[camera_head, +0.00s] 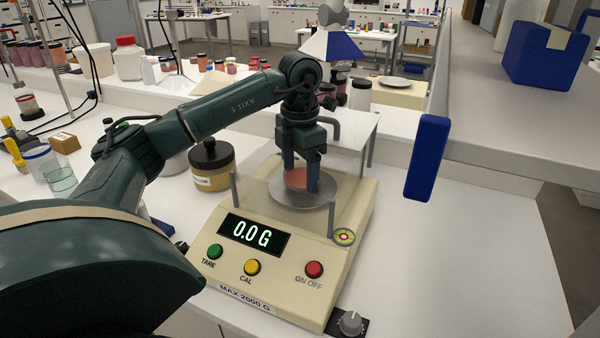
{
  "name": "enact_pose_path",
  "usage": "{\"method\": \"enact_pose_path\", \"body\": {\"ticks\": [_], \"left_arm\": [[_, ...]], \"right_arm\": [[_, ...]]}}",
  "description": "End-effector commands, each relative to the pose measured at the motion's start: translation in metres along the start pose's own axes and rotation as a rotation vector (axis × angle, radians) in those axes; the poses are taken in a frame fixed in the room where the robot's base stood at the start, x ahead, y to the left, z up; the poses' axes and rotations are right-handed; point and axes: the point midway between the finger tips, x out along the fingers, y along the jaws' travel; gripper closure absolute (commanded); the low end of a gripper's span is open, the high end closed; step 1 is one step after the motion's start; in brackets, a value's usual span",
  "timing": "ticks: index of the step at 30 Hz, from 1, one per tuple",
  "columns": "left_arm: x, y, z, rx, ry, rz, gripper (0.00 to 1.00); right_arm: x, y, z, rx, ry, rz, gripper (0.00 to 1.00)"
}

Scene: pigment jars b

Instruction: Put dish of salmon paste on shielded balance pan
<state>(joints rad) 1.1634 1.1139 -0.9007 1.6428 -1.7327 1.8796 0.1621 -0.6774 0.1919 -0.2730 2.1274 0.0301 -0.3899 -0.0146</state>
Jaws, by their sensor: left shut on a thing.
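The dish of salmon paste (297,180) shows as a small pinkish-orange round between the fingers of my left gripper (300,178). The gripper is shut on it, pointing down from above. The dish is over the round metal balance pan (304,201), inside the clear shield; I cannot tell whether it touches the pan. The fingers hide part of the dish. The cream balance (225,272) reads 0.0 G on its black display (254,234). My right gripper is not in view.
Clear shield walls and posts (234,187) stand around the pan. A yellow-brown jar with a black lid (212,167) stands left of the balance. A blue slab (427,158) is upright at the right, near the raised grey ledge (490,130). The counter at the right front is clear.

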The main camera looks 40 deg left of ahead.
Motion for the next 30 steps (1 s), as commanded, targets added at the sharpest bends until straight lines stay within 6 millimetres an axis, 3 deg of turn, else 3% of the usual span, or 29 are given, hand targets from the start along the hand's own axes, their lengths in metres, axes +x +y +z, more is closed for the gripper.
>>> {"method": "enact_pose_path", "body": {"ticks": [14, 15, 22, 30], "left_arm": [[0.0133, 0.0000, -0.0001, 0.000, -0.001, 0.000, 0.51], [0.0119, 0.0000, -0.0001, 0.000, -0.002, 0.000, 0.26], [0.0117, 0.0000, -0.0001, 0.000, -0.001, 0.000, 0.07], [0.0090, 0.0000, 0.0000, 0.000, -0.002, 0.000, 0.07]], "right_arm": [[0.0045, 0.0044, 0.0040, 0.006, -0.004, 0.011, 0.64], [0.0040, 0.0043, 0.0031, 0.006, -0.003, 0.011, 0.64], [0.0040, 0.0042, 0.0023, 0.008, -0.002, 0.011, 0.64], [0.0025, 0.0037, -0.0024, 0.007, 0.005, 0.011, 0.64]]}}
